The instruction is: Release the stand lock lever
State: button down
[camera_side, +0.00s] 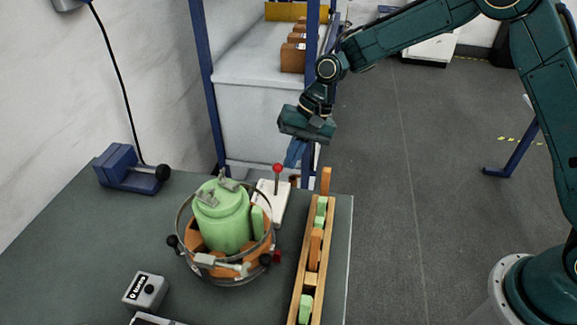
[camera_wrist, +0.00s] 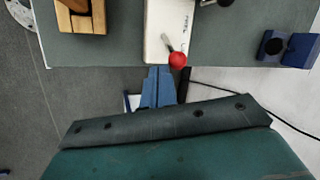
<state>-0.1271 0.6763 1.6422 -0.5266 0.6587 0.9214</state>
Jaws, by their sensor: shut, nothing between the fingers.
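A lever with a red ball knob (camera_side: 277,168) stands up from a white base plate (camera_side: 270,200) near the far edge of the table. In the wrist view the red knob (camera_wrist: 177,59) is on a short metal rod over the white base (camera_wrist: 158,30), whose lettering is too small to read. My gripper (camera_side: 294,158) has blue fingers, which are shut and empty. They are beyond the table's far edge, above and right of the knob in the side view. In the wrist view the fingertips (camera_wrist: 160,71) are just left of and below the knob, with no clear contact.
A round stand (camera_side: 230,275) with black knobs and a red knob holds a green canister (camera_side: 222,220). A wooden rack (camera_side: 300,280) with green and orange blocks runs along the right edge. A blue device (camera_side: 125,168) sits at left, a grey box (camera_side: 146,292) in front.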

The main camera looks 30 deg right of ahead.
jog(key=shift+s+a+r+t+h, duration=0.4)
jog(key=shift+s+a+t+h, duration=0.2)
jog(key=shift+t+h, duration=0.1)
dwell(1.0)
jog(key=shift+n+t+h, duration=0.3)
jog(key=s+a, duration=0.3)
jog(key=shift+s+a+r, duration=0.25)
jog(key=shift+a+r, duration=0.05)
jog(key=shift+r, duration=0.25)
dwell(0.3)
jog(key=shift+r, duration=0.5)
jog(key=shift+d+r, duration=0.1)
jog(key=shift+d, duration=0.05)
